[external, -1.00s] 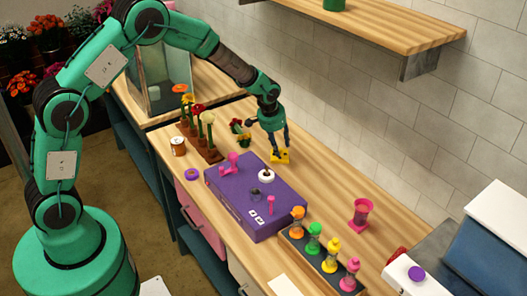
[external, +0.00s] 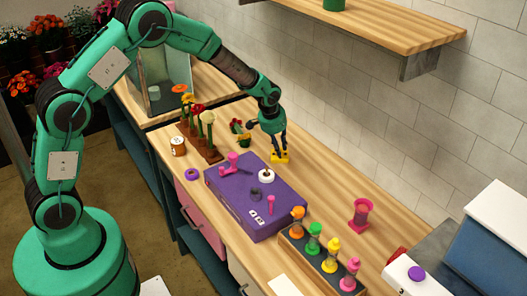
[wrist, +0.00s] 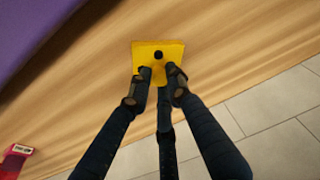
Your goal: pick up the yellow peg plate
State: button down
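The yellow peg plate (external: 280,159) is at the back of the wooden counter, behind the purple box. In the wrist view the yellow peg plate (wrist: 145,52) is a flat square with a dark round spot near its middle. My gripper (external: 279,151) points down at it. In the wrist view the dark fingertips of my gripper (wrist: 160,76) are close together at the plate's near side, with a yellow part between them, and look shut on it. The plate appears to rest on the counter; its underside is hidden.
A wooden rack with several flowers (external: 205,140) stands left. A tray of several colored bottles (external: 320,258) and a pink vase (external: 361,212) are right. The tiled wall (external: 400,130) is close behind.

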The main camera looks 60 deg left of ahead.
jog(key=shift+r, duration=0.15)
notch_tip(320, 180, up, 10)
jog(key=p, duration=0.1)
dwell(0.6)
dwell(0.5)
